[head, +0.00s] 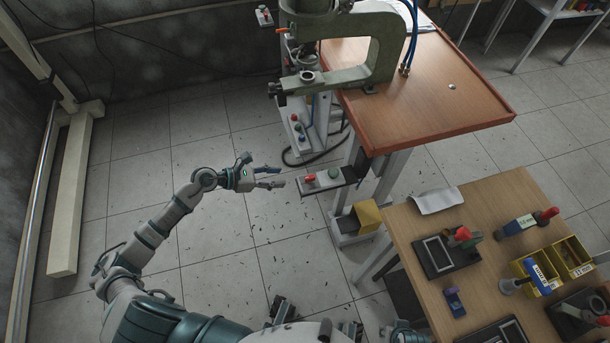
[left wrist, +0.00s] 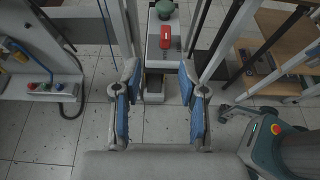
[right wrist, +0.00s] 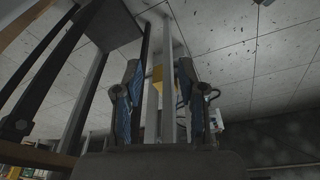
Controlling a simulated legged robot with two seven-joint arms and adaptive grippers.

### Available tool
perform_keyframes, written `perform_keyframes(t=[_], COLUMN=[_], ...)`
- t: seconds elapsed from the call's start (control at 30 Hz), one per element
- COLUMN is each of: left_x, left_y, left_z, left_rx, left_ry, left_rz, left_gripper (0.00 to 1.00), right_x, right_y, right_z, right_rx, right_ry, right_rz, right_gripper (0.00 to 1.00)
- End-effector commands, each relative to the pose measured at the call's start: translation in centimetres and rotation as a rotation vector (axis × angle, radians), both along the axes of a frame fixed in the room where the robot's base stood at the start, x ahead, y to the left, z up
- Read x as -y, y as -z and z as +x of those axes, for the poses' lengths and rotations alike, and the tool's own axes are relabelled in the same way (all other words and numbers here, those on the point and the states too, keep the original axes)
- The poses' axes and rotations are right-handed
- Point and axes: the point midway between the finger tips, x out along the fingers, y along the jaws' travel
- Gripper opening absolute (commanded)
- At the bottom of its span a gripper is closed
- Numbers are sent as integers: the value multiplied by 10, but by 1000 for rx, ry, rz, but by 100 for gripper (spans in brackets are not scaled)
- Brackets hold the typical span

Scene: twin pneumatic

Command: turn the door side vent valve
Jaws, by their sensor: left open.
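A pale narrow box (head: 330,182) juts from the press stand in the head view, with a red handle (head: 308,178) and a green knob (head: 333,172) on top. In the left wrist view the red handle (left wrist: 165,37) lies straight ahead beyond the fingers, and the green knob (left wrist: 165,10) is behind it. I cannot tell from any label which valve is the door side one. My left gripper (head: 280,177) is open and empty, just left of the red handle and apart from it. My right gripper (right wrist: 158,72) is open, with nothing between its blue pads.
A similar small box (head: 264,17) with red and green parts is at the press's far side. A button panel (head: 300,128) is below the press (head: 385,45). The brown press table (head: 430,95) and a wooden bench (head: 410,232) with tools stand to the right.

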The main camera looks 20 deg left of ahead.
Motion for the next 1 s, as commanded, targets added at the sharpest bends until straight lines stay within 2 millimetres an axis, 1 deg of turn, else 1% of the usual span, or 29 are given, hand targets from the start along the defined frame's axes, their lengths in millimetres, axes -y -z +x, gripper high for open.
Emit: perform_keyframes(t=[0.03,0.2,0.33,0.5,0.6,0.87,0.9,0.97,1.0], left_x=[12,48,66,75,76,81,82,83,84], left_y=[3,16,26,36,39,38,38,37,37], left_z=[7,27,40,50,52,53,53,53,53], left_rx=[3,3,2,0,-1,0,0,1,0], left_ry=[1,1,1,-1,-2,0,0,-1,-1], left_rz=[-4,2,1,-5,-7,-1,0,2,2], left_gripper=[42,42,42,42,42,42,37,22,12], right_x=[2,2,2,5,5,1,0,-1,-1], right_y=[0,-1,-3,-6,-10,-10,-10,-10,-10], right_z=[1,1,0,-2,-2,-2,-1,-1,-1], right_rx=[1,2,3,1,7,9,9,9,9], right_ry=[1,0,0,-4,-4,1,2,5,6], right_rz=[-3,-3,-4,-10,-9,2,4,7,8], right_gripper=[40,40,40,40,40,40,40,40,40])
